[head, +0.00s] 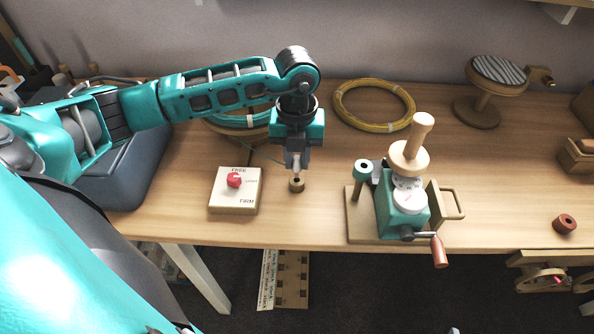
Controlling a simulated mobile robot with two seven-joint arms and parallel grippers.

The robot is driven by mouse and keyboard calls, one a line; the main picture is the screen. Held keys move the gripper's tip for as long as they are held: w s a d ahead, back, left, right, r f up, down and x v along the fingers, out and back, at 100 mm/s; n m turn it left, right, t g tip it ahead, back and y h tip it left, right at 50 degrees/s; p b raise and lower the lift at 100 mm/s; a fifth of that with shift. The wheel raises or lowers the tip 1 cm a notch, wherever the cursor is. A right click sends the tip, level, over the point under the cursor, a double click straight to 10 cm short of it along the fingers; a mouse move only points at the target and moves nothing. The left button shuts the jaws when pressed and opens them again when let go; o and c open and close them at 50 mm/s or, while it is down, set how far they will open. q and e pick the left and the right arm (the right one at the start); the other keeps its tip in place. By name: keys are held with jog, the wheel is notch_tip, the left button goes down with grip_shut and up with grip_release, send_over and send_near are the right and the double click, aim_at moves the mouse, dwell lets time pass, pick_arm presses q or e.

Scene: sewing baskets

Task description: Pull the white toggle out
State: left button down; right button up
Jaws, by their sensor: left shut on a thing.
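My left gripper (296,168) points straight down over the middle of the table, near its front. It is shut on a small pale piece, which looks like the white toggle (296,174); the fingers hide most of it. Right below is a small round brown wooden piece (297,186) near the table's front edge. I cannot tell whether the toggle still sits in this wooden piece or is just above it. My right gripper is not in view.
Left of the gripper is a pale box (225,201) with a red knob (234,181). To the right stands a teal crank device (405,215) on a wooden base. Behind lies a yellow coil (373,106). A brown ring (564,224) lies far right, with bare table before it.

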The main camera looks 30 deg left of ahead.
pick_arm(q)
jog(key=shift+r+p, duration=1.55)
jog(key=shift+r, duration=0.55)
jog(key=shift+f, duration=0.1)
